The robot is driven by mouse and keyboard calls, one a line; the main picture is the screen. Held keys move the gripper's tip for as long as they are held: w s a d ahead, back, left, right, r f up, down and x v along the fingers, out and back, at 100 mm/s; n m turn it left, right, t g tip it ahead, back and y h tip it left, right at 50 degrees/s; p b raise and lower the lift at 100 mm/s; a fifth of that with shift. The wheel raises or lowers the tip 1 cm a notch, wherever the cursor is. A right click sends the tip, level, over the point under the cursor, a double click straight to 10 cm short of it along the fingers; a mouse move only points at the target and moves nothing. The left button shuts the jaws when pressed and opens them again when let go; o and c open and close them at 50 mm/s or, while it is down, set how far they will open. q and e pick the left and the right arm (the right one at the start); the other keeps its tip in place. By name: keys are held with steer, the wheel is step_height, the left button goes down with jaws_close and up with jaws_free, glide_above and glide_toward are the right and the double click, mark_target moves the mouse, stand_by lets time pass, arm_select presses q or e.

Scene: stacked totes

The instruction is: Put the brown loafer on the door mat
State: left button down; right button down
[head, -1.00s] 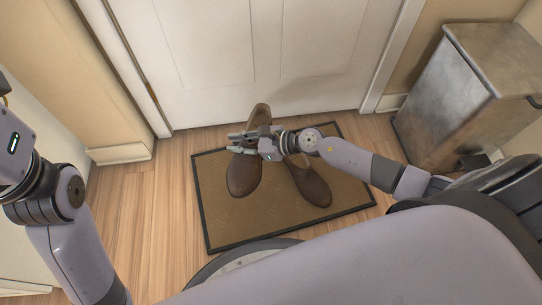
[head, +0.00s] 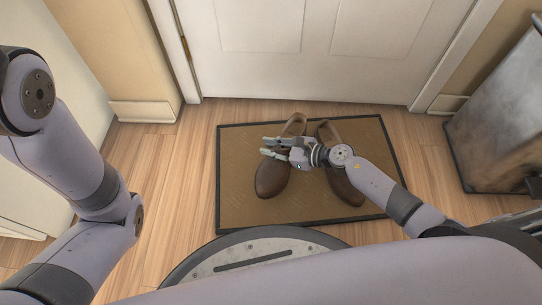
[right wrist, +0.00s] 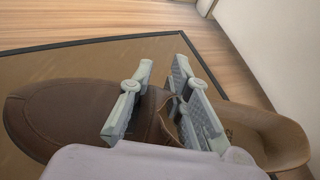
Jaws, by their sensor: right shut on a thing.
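A brown loafer (head: 270,179) is over the left half of the door mat (head: 232,215), toe toward me. It appears to rest on the mat, but I cannot see any contact or gap beneath it. My right gripper (head: 267,147) is shut on this loafer near its opening. In the right wrist view, the fingers (right wrist: 160,103) are on either side of the upper of the loafer (right wrist: 62,112), and the heel end shows beyond them. A second brown shoe (head: 345,184) stands to the right on the mat, partly hidden by my right arm. My left gripper is outside the view.
A white door (head: 300,55) closes off the back, beyond the mat. A grey metal bin (head: 500,130) stands at the right on the wood floor (head: 160,180). The floor left of the mat is clear. My base is close to the mat's front edge.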

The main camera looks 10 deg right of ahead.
step_height(320, 180, down, 4)
steer(key=shift+r+b, duration=0.2)
steer(key=shift+b, duration=0.85)
steer(key=shift+r, duration=0.1)
steer(key=c, duration=1.5)
jaws_free()
steer(key=p+v, duration=0.4)
steer(key=v, duration=0.8)
steer(key=shift+p, duration=0.4)
